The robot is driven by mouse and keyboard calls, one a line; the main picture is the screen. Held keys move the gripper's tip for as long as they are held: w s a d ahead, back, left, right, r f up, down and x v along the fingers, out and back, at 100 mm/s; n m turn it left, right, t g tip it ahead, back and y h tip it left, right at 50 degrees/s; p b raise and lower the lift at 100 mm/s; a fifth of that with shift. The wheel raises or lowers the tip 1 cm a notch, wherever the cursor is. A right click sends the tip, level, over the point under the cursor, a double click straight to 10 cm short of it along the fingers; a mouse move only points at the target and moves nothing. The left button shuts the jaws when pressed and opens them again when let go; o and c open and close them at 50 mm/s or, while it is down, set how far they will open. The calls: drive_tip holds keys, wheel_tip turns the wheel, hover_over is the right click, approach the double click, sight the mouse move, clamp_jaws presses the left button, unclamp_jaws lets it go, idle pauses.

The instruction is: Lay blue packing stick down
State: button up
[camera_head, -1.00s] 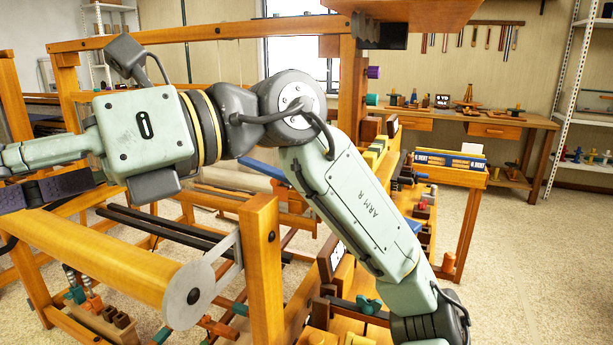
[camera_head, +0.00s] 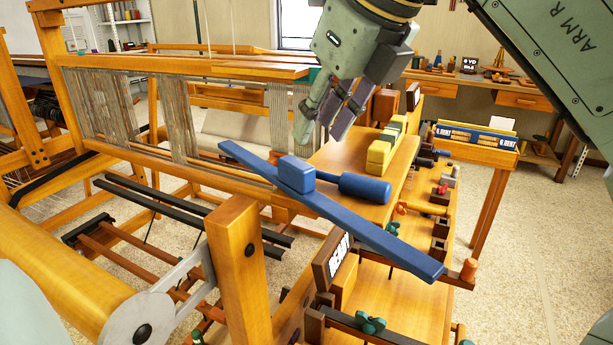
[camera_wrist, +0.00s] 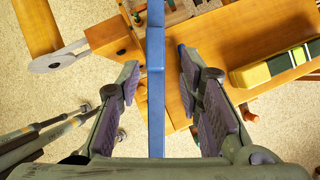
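The blue packing stick (camera_head: 375,235) is a long flat bar with a blue block (camera_head: 297,173) and a blue rounded handle (camera_head: 365,187) at its middle. In the head view it slants across the wooden side shelf (camera_head: 340,155) of the loom, its ends reaching past the shelf. I cannot tell what bears it. My gripper (camera_head: 318,132) is open, behind and above the stick in the head view. In the wrist view the stick (camera_wrist: 156,80) runs upright in the picture between the spread finger pads (camera_wrist: 160,95), with gaps on both sides.
Yellow and dark blocks (camera_head: 385,148) stand on the shelf close to my gripper. Loom threads (camera_head: 180,115) and posts (camera_head: 240,270) lie left. A small table with a blue-white box (camera_head: 475,138) stands behind right. Open floor (camera_head: 530,260) is at the right.

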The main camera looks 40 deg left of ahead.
sight(298, 163)
drive_tip(key=x, duration=0.6)
drive_tip(key=p+x, duration=0.1)
drive_tip(key=x, duration=0.2)
drive_tip(key=shift+s+f, duration=0.1)
drive_tip(key=shift+s, duration=0.2)
drive_tip(key=shift+c, duration=0.2)
clamp_jaws()
